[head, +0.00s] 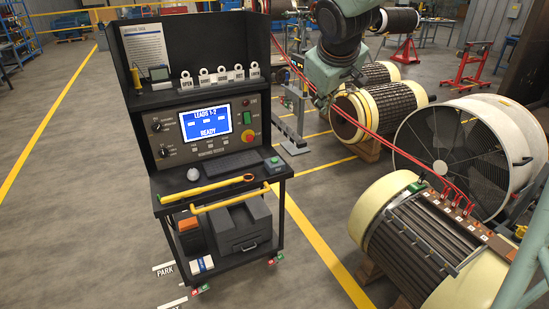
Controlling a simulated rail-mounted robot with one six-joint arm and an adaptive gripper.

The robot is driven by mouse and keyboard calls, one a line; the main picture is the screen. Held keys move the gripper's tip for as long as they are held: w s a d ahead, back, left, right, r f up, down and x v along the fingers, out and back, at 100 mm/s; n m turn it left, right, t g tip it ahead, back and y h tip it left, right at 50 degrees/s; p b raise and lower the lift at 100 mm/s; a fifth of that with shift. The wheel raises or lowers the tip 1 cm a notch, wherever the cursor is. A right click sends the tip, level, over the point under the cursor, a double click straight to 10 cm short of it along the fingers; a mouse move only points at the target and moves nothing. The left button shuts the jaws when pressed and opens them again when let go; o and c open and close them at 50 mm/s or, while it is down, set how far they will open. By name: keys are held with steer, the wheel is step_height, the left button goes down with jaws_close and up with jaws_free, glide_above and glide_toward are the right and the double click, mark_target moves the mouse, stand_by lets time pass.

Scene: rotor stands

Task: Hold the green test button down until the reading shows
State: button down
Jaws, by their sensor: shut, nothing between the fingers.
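The black test cart stands left of centre in the head view. Its panel (178,152) carries a blue screen (206,121) that reads "LEADS 1-2" and "READY", with dashes between. A green button (248,118) is at the panel's upper right, above a red knob on yellow (249,134). A small box (274,164) with a green top sits on the shelf beside the keyboard; I cannot tell which green one is the test button. My gripper (322,104) is shut and empty, pointing down, right of the cart and apart from both. Its fingertips are small here.
Red leads (384,140) run to a rotor (470,243) at the lower right. Another rotor (392,107) lies behind my gripper. A large fan (482,145) stands at right. Floor at left is clear.

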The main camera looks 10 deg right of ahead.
steer(key=w+f+n+p, duration=0.2)
steer(key=w+f+p, duration=0.15)
steer(key=w, duration=0.95)
steer(key=n+y+p, duration=0.6)
steer(key=n+p, duration=0.1)
steer(key=p, duration=0.4)
glide_above(274, 160)
step_height(274, 160, down, 24)
steer(key=shift+s+t, duration=0.15)
steer(key=shift+t, duration=0.25)
steer(key=shift+d+f, duration=0.1)
steer(key=shift+f, duration=0.05)
steer(key=shift+f+b, duration=3.15)
steer(key=shift+f, duration=1.1)
